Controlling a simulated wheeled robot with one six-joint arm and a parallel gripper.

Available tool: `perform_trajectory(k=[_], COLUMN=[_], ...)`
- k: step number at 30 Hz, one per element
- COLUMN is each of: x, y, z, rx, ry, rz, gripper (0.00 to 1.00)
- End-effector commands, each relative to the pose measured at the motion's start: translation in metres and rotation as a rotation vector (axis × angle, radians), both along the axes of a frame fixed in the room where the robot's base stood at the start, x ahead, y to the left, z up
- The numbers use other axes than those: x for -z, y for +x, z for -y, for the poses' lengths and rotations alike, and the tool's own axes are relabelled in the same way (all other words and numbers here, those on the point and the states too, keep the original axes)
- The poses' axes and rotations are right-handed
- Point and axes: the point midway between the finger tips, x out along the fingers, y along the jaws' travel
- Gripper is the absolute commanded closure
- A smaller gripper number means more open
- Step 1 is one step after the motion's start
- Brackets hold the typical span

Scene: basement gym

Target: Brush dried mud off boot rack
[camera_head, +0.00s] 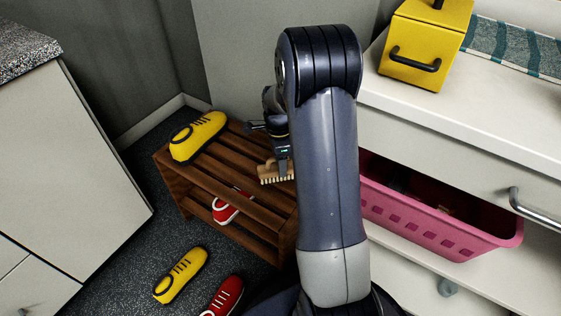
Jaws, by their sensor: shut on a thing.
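The boot rack (190,174) is a brown slatted wooden rack standing on the floor against the wall. A yellow shoe (199,136) rests on its top shelf at the left, and a red shoe (231,206) sits on the lower shelf. My gripper (279,160) is shut on a wooden brush (267,170) with pale bristles pointing down. The brush is over the right part of the top slats; I cannot tell whether the bristles touch them. My arm hides the rack's right end and part of the brush. No dried mud can be made out at this size.
A yellow shoe (180,276) and a red shoe (224,297) lie on the dark floor in front of the rack. A pink basket (441,231) is at the right, below a white counter (470,112) bearing a yellow box (425,47). A white cabinet (70,170) stands left.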

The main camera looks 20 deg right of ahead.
Motion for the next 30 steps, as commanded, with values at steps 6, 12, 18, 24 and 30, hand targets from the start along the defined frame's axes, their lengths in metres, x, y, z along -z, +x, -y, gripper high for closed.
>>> perform_trajectory(k=[6, 12, 18, 24, 30], x=[0.005, 0.009, 0.013, 0.017, 0.018], y=[0.0, 0.0, 0.0, 0.0, 0.0], z=[0.0, 0.0, 0.0, 0.0, 0.0], rx=[0.0, 0.0, 0.0, 0.0, 0.0], ry=[0.0, 0.0, 0.0, 0.0, 0.0], rz=[0.0, 0.0, 0.0, -0.001, -0.001], gripper=[0.81, 0.81, 0.81, 0.81, 0.81])
